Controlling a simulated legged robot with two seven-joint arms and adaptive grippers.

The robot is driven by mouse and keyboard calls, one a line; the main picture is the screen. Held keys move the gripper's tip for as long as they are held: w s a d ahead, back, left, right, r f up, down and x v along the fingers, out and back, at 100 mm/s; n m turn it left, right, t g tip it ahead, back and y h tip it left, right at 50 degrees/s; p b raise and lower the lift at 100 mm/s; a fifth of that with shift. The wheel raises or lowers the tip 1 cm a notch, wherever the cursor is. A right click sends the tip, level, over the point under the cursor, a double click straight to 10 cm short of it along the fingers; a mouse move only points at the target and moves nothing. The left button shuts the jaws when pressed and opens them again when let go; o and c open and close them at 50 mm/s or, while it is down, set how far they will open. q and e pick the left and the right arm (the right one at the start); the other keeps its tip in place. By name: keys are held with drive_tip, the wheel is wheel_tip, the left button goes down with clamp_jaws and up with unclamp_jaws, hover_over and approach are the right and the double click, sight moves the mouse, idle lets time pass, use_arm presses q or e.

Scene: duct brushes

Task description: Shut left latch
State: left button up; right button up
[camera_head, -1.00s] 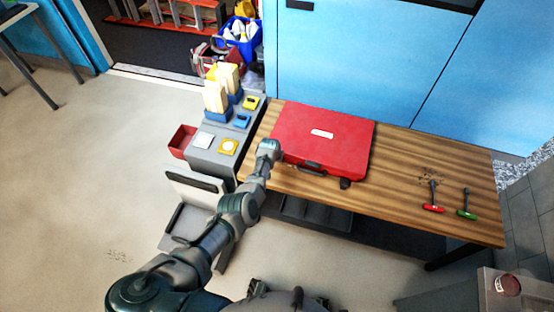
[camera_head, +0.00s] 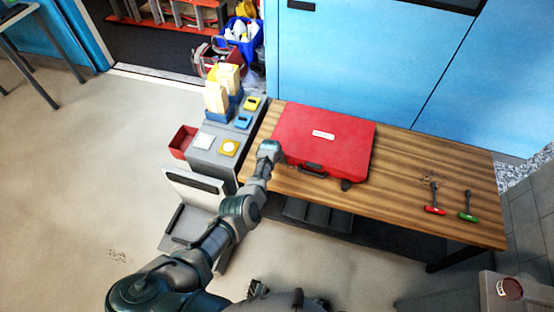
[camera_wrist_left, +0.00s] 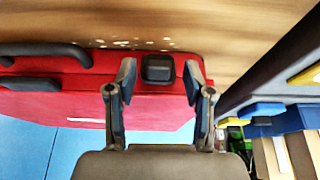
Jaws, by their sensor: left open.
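A closed red case (camera_head: 345,137) lies on the wooden table, its handle (camera_head: 313,170) facing me. It also fills much of the left wrist view (camera_wrist_left: 75,101). My left gripper (camera_head: 273,157) is at the case's front left corner and hides the left latch in the head view. In the left wrist view, the black left latch (camera_wrist_left: 158,68) lies between the fingertips of my open left gripper (camera_wrist_left: 160,82). No contact is clear, and I cannot tell the latch's position. The right latch (camera_head: 346,184) juts out from the front edge. My right gripper is not in view.
A grey cart (camera_head: 218,165) with yellow and blue items stands close left of the wooden table (camera_head: 410,205). A red-handled tool (camera_head: 434,208) and a green-handled tool (camera_head: 467,213) lie at the right. The tabletop between them and the case is clear.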

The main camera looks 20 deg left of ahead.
use_arm(q)
drive_tip(key=v, duration=1.1)
drive_tip(key=shift+s+r, duration=0.15)
drive_tip(key=shift+r, duration=0.1)
